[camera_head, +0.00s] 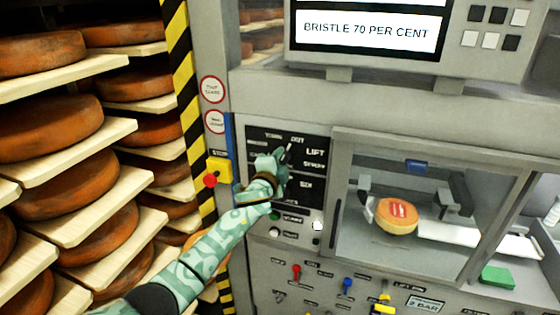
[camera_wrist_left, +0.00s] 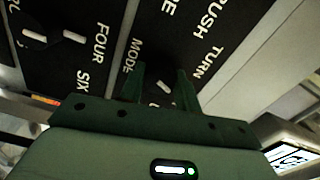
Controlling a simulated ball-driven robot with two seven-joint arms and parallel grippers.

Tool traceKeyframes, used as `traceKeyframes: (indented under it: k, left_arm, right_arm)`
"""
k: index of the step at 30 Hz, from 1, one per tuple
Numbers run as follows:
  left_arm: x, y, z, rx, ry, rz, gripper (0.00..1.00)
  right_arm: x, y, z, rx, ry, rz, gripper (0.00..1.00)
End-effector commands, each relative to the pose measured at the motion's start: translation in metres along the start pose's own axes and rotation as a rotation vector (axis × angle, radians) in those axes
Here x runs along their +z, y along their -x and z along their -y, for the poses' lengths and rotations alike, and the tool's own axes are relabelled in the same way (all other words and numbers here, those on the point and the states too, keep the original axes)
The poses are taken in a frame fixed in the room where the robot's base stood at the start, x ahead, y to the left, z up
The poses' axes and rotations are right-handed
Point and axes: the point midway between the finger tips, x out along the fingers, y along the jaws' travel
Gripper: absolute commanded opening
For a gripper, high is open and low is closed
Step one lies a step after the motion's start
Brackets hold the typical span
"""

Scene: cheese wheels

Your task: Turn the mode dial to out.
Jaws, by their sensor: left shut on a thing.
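The mode dial (camera_wrist_left: 163,87) is a dark knob with a white pointer mark, beside the words MODE and TURN in the left wrist view. My left gripper (camera_wrist_left: 160,85) has its two green fingers on either side of the dial and is shut on it. In the head view my left gripper (camera_head: 282,158) is at the upper part of the black dial panel (camera_head: 316,138), below the words TURN and OUT. It hides most of the dial there, and I cannot tell exactly which word the pointer meets. My right gripper is not in view.
A second dial (camera_wrist_left: 36,38) with the words FOUR and SIX is nearby. A yellow box with a red stop button (camera_head: 210,180) is left of the arm. Racks of cheese wheels (camera_head: 45,128) fill the left. A windowed chamber with a cheese (camera_head: 397,216) is right.

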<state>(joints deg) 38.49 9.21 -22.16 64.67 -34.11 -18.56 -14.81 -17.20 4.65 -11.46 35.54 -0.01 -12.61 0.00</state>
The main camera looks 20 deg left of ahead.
Motion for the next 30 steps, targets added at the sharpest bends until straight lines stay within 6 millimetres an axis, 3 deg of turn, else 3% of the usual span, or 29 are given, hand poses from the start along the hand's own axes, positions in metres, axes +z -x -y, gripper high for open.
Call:
traceKeyframes:
  k: [14,15,17,26,30]
  left_arm:
    - [-0.001,0.0,-0.001,0.002,-0.014,-0.002,0.1]
    - [-0.001,0.0,-0.001,0.002,-0.014,-0.002,0.35]
    - [-0.001,0.0,-0.001,0.002,-0.014,-0.002,0.52]
    - [0.0,0.001,-0.001,0.001,-0.014,-0.001,0.54]
    - [0.0,0.01,-0.001,0.002,-0.013,0.0,0.54]
  right_arm:
    - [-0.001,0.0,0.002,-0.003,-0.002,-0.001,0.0]
    - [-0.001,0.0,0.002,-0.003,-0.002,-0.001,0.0]
    - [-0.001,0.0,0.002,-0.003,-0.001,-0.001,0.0]
    - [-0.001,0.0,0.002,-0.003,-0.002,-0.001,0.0]
    - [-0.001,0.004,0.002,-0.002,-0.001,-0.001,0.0]
